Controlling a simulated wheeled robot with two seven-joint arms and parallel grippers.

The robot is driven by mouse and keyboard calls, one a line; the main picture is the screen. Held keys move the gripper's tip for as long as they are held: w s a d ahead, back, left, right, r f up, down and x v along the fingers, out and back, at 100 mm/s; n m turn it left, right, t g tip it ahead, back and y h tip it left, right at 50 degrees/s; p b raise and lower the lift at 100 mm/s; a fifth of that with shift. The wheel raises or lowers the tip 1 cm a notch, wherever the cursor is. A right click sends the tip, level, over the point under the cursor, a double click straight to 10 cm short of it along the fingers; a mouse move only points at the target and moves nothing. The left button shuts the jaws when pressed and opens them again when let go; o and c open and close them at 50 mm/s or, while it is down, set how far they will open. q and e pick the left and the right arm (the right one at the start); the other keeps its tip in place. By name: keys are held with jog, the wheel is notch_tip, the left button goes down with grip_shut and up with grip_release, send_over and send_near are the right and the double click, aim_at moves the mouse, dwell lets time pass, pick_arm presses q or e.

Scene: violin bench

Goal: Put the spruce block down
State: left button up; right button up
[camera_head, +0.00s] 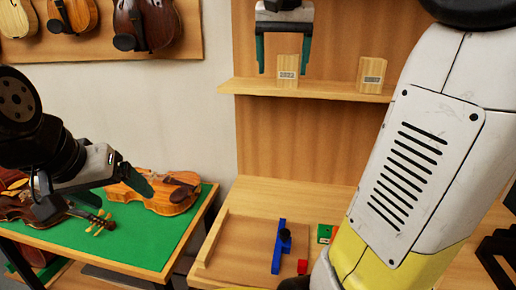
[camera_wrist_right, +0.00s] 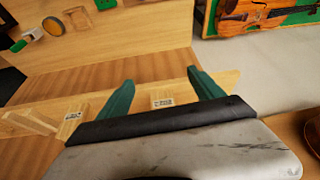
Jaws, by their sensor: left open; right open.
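Two pale wooden blocks with small labels too small to read stand upright on the wall shelf (camera_head: 330,91). I cannot tell by label which is spruce. The left block (camera_head: 287,72) stands between the fingers of my right gripper (camera_head: 284,62), which is open with a gap on each side. The right wrist view shows this block (camera_wrist_right: 162,101) between the green fingertips (camera_wrist_right: 160,90). The other block (camera_head: 372,74) stands apart to the right; it also shows in the wrist view (camera_wrist_right: 72,124). My left gripper (camera_head: 122,192) is open and empty over the green-topped table.
A violin (camera_head: 165,196) lies on the green mat (camera_head: 125,238) near my left gripper. A blue tool (camera_head: 279,248) and a red piece (camera_head: 302,267) lie on the bench below the shelf. More violins hang on the wall panel (camera_head: 190,30).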

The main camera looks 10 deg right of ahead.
jog(key=s+a+f+n+t+y, duration=0.1)
jog(key=s+a+f+n, duration=0.1)
jog(key=s+f, duration=0.5)
jog(key=s+a+f+n+y, duration=0.2)
jog(key=s+a+f, duration=0.3)
jog(key=f, duration=0.7)
jog(key=s, duration=0.2)
jog(key=shift+s+a+f+n+t+y, duration=0.15)
jog(key=shift+s+n+t+y, duration=0.15)
jog(key=shift+s+n+t, duration=0.1)
